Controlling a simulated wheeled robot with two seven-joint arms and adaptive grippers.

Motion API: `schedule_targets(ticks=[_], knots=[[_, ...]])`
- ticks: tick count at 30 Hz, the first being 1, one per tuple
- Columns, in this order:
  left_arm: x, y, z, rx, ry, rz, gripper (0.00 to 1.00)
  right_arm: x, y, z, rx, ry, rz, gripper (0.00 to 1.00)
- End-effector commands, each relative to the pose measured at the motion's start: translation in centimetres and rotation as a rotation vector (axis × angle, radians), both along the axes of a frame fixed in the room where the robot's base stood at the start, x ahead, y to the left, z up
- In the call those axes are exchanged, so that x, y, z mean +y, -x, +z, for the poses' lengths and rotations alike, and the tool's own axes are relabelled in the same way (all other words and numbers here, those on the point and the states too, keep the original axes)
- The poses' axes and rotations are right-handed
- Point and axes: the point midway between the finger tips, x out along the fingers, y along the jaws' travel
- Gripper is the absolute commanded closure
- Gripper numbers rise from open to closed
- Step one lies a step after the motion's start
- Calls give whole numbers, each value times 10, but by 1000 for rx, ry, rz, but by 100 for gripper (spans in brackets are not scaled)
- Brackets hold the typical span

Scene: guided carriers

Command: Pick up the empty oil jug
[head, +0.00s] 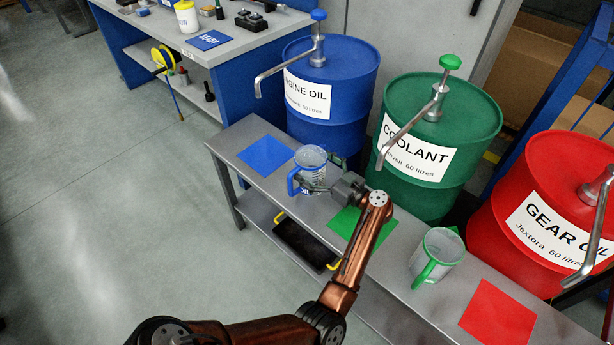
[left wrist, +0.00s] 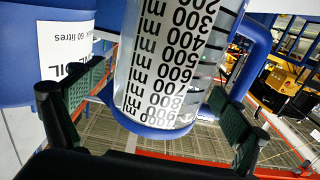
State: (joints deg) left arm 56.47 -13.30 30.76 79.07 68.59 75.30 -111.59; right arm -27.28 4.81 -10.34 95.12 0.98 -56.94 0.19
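The oil jug (head: 311,157) is a clear measuring jug with a blue handle and blue trim, at the bench in the head view. The left wrist view shows its clear wall with a millilitre scale (left wrist: 172,55) up close; I see no oil behind it. My left gripper (head: 326,174) is at the jug from the right, with one finger on each side of it. In the left wrist view the green-padded fingers (left wrist: 158,92) stand apart, with narrow gaps seeming to show beside the jug. Part of the jug is hidden by the gripper. My right gripper is not in view.
Blue engine oil (head: 345,85), green coolant (head: 455,110) and red gear oil (head: 510,165) drums with crank pumps stand behind the bench (head: 395,300). A green-handled jug (head: 440,250) stands right of my arm. Blue (head: 264,155), green (head: 347,226) and red (head: 498,313) squares mark the bench.

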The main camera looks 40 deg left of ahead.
Motion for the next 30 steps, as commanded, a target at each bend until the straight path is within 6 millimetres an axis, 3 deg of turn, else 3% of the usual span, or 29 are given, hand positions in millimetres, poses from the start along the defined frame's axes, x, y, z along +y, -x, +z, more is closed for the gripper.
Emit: schedule_targets(ticks=[21,30], knots=[[0,0,0,-1,0,0,57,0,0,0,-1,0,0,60],[0,0,3,-1,0,0,57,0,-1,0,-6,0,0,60]])
